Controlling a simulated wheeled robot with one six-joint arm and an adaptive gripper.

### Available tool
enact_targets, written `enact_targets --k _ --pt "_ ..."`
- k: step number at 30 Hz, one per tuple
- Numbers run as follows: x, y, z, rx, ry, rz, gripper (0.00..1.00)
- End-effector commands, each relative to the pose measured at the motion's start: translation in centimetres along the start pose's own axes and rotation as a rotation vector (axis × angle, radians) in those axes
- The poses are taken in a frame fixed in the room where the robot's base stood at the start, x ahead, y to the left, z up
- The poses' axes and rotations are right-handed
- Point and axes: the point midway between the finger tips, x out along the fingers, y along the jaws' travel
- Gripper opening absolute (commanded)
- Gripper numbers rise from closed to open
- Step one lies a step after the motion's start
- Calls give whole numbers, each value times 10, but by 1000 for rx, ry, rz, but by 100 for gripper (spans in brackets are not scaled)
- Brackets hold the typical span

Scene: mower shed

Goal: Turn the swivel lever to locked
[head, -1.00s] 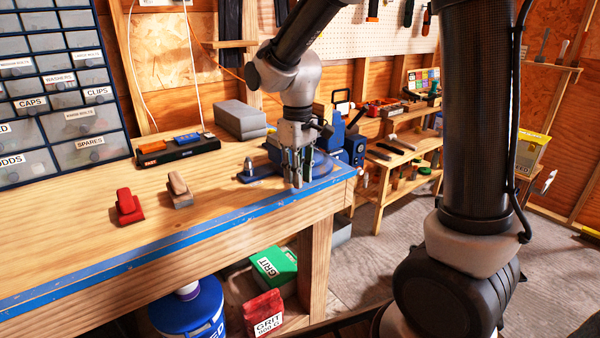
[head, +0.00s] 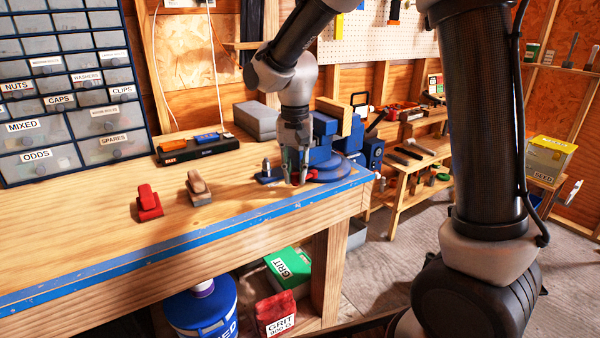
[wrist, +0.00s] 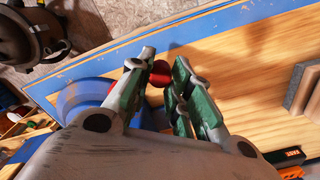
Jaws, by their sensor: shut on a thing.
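The blue vise (head: 322,128) stands on a round swivel base near the bench's right corner. The swivel lever's red end (head: 299,176) shows low at the front left of that base, at my fingertips. My gripper (head: 297,170) points down there and is shut on the lever. In the wrist view, the lever's red knob (wrist: 160,72) sits between my fingertips (wrist: 163,75), with the blue base (wrist: 88,95) at left. The fingers hide the rest of the lever, and I see no lock mark.
A red clamp-like piece (head: 149,203) and a tan one (head: 199,188) stand left on the bench. A grey block (head: 256,120) and a black tray (head: 197,147) lie behind. The blue bench edge (head: 230,222) runs along the front.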

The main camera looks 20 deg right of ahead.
Motion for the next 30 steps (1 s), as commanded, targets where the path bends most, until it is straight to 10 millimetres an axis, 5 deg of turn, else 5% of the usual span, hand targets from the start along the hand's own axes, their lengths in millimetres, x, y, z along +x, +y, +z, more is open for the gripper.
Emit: enact_targets --k 26,27,30 --pt "-1 -7 -9 164 3 -2 0" --pt "-1 -7 -9 164 3 -2 24" --pt "-1 -7 -9 164 2 -2 42"
